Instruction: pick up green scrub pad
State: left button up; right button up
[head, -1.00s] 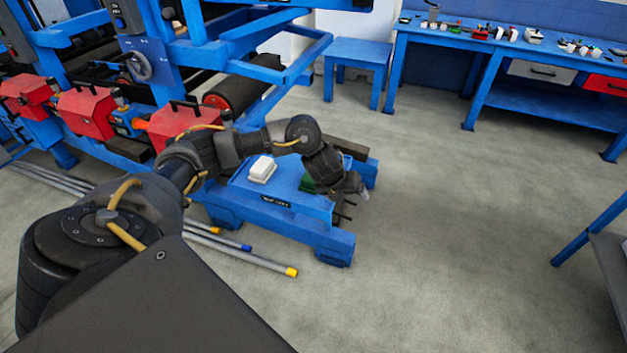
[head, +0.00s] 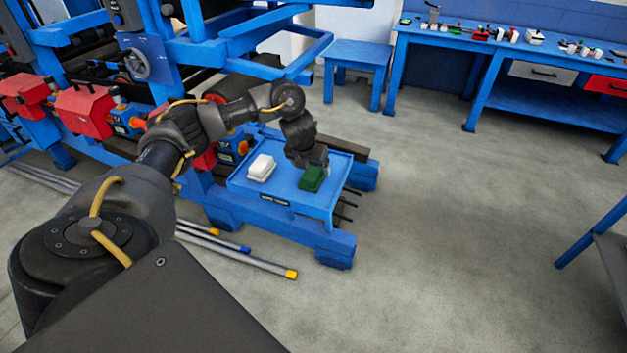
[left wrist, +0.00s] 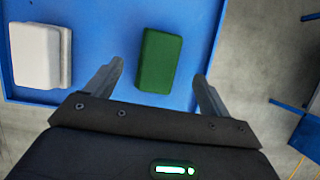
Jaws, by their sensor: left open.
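The green scrub pad (head: 312,178) lies on the blue tray (head: 240,182), toward its right side. In the left wrist view the pad (left wrist: 160,61) is a dark green block lying between the lines of my two fingers, just beyond their tips. My left gripper (head: 311,160) is at the far side of the pad in the head view; in the left wrist view its fingers (left wrist: 160,72) are spread, with nothing between them. Whether the fingers are level with the pad or above it is hard to tell. My right gripper is not in view.
White pads (head: 261,168) lie stacked on the tray to the left of the green pad. The tray has a raised rim and stands beside the blue machine frame with red boxes (head: 84,110). Several rods (head: 240,260) lie on the floor. Open floor is to the right.

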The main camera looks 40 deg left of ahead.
aim_at(312, 172)
pick_arm(q)
jog(key=shift+p+x, duration=0.3)
jog(key=shift+x, duration=2.25)
jog(key=c, duration=1.1)
